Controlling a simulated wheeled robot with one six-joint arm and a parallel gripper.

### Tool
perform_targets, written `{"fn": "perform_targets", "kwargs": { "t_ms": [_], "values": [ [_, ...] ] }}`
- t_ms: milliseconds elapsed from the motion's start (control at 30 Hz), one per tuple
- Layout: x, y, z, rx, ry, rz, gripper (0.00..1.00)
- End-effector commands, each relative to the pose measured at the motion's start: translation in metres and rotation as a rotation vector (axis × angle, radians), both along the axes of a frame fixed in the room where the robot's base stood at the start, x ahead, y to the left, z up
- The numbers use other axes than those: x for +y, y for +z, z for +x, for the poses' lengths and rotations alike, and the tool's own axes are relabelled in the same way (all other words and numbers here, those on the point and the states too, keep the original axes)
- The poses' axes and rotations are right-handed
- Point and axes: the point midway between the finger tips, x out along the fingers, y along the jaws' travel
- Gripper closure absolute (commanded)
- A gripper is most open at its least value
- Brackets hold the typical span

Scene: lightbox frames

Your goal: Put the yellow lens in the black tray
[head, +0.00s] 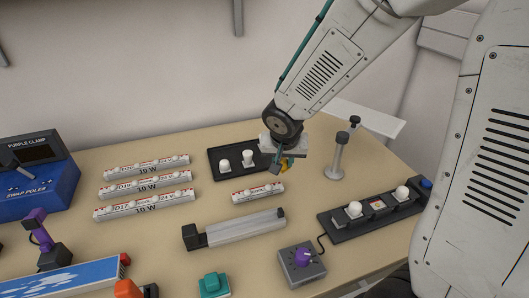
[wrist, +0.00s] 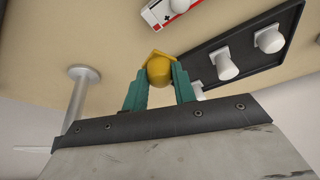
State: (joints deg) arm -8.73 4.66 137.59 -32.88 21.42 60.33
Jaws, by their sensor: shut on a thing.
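The yellow lens (wrist: 160,70) is held between the teal fingers of my gripper (wrist: 160,88) in the wrist view. In the head view my gripper (head: 281,166) is above the table, near the right end of the black tray, with the yellow lens (head: 287,163) partly showing at its tips. The black tray (head: 216,172) lies flat at the back of the table and holds white bulb-like pieces; its right end is hidden behind my gripper. The tray (wrist: 205,66) also shows to the right of the lens in the wrist view.
White labelled bars (head: 145,204) lie left of the tray, with a shorter bar (head: 258,193) in front of it. A grey post (head: 337,160) stands to the right. A black strip with white bulbs (head: 345,225) and a purple-knobbed box (head: 301,265) are nearer the front.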

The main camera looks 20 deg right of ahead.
Motion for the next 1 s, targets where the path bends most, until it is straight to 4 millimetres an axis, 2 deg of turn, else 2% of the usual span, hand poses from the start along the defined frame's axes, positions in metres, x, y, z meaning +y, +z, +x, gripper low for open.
{"fn": "perform_targets", "kwargs": {
  "t_ms": [33,200,400,567,700,800,1000],
  "values": [
    [0.0,-0.002,0.015,0.002,-0.002,-0.001,0.98],
    [-0.001,-0.006,0.059,0.001,0.0,0.0,0.98],
    [-0.002,-0.009,0.09,0.0,0.0,0.0,0.98],
    [-0.002,-0.01,0.104,0.001,0.001,0.0,0.98],
    [-0.002,-0.033,0.103,0.005,0.002,-0.001,0.98],
    [-0.002,-0.043,0.103,0.003,0.001,0.0,0.98],
    [-0.002,-0.045,0.103,0.0,0.001,0.0,0.98]
  ]
}}
